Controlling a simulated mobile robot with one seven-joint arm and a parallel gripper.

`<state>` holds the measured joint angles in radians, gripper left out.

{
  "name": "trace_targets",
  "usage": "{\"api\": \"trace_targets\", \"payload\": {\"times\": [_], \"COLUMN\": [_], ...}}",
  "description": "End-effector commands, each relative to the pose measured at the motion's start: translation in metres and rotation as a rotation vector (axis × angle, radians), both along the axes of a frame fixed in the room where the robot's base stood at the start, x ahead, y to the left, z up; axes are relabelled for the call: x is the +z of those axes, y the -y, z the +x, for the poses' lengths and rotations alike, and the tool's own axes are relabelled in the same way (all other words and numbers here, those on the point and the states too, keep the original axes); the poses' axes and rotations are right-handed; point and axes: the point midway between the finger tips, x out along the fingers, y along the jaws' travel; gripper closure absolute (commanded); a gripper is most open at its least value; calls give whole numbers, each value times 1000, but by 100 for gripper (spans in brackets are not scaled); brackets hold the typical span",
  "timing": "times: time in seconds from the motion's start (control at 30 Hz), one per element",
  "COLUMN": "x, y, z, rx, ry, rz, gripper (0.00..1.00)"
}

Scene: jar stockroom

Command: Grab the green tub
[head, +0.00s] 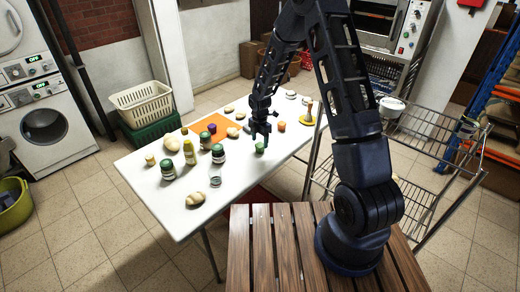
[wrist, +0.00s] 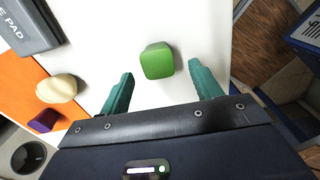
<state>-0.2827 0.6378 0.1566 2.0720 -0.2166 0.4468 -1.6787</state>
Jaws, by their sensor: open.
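The green tub (wrist: 157,61) is a small, rounded-square green piece on the white table. In the wrist view it lies just beyond my gripper (wrist: 162,82), roughly between the lines of the two teal fingers and apart from both. My gripper is open and empty. In the head view the green tub (head: 260,147) sits on the table just below my gripper (head: 260,138), near the table's right edge.
The white table (head: 180,212) holds several green-lidded jars (head: 168,169), a yellow bottle (head: 189,151), pale stones and an orange mat (wrist: 12,78). In the wrist view a purple piece (wrist: 43,121) lies on the mat. A wire cart (head: 447,145) stands right of the table.

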Motion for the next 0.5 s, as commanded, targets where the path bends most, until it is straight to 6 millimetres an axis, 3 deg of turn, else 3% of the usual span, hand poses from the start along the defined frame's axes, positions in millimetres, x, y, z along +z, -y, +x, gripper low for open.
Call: {"api": "trace_targets", "payload": {"times": [0.3, 0.5], "x": [-40, -43], "y": [1, 1], "z": [3, 4], "rx": [0, -1], "ry": [-2, 0], "rz": [-1, 0], "gripper": [36, 36]}}
